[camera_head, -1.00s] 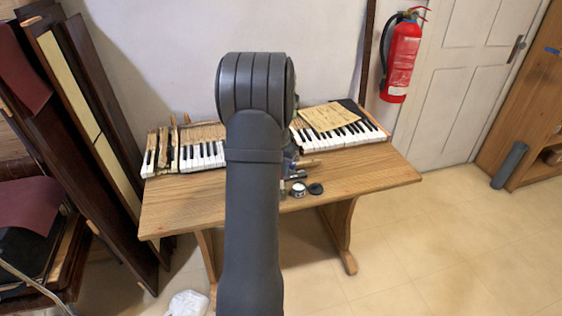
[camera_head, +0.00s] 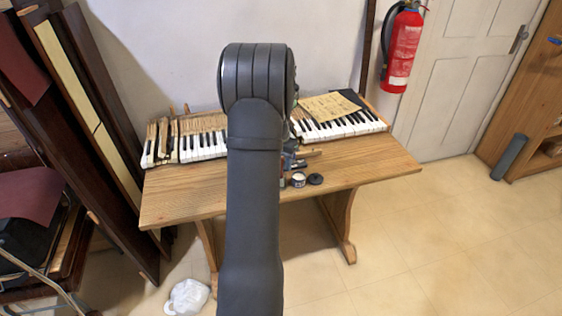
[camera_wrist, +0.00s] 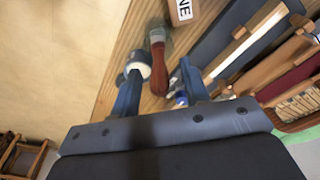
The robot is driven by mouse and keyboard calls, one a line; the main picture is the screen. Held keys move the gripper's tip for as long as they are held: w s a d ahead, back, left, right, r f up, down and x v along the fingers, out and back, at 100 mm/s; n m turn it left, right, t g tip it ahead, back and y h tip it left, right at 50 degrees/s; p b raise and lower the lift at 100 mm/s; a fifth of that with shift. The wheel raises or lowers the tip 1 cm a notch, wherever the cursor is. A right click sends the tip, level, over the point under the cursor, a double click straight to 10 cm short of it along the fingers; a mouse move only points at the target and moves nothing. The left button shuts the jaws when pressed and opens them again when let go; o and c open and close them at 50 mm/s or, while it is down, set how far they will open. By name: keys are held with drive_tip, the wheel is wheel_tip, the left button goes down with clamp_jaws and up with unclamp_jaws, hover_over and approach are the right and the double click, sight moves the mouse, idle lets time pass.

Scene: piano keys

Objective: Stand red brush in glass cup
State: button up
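The red brush (camera_wrist: 158,75), with a red handle and dark bristles, lies on the wooden table in the wrist view. My gripper (camera_wrist: 160,82) is open, with its two blue-grey fingers on either side of the brush handle. I cannot tell whether they touch it. In the head view my arm hides most of the gripper and the brush. I cannot make out the glass cup clearly in either view.
A small jar (camera_wrist: 139,64) stands close to the left finger; it also shows in the head view (camera_head: 298,180), beside a dark round lid (camera_head: 315,179). A lettered box (camera_wrist: 183,10) is beyond the brush. Piano keys (camera_head: 340,128) line the table's back. The table's right end (camera_head: 380,165) is clear.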

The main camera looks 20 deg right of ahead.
drive_tip(key=shift+r, duration=0.1)
wheel_tip(320, 180, up, 17)
drive_tip(key=s+a, duration=0.1)
drive_tip(key=shift+s+a, duration=0.25)
idle(0.7)
drive_tip(key=f, duration=0.5)
drive_tip(key=w+d+f, duration=0.1)
drive_tip(key=f, duration=1.1)
drive_tip(key=shift+w+d, duration=0.25)
drive_tip(key=shift+w, duration=0.05)
drive_tip(key=shift+r, duration=0.35)
drive_tip(key=shift+f, duration=0.1)
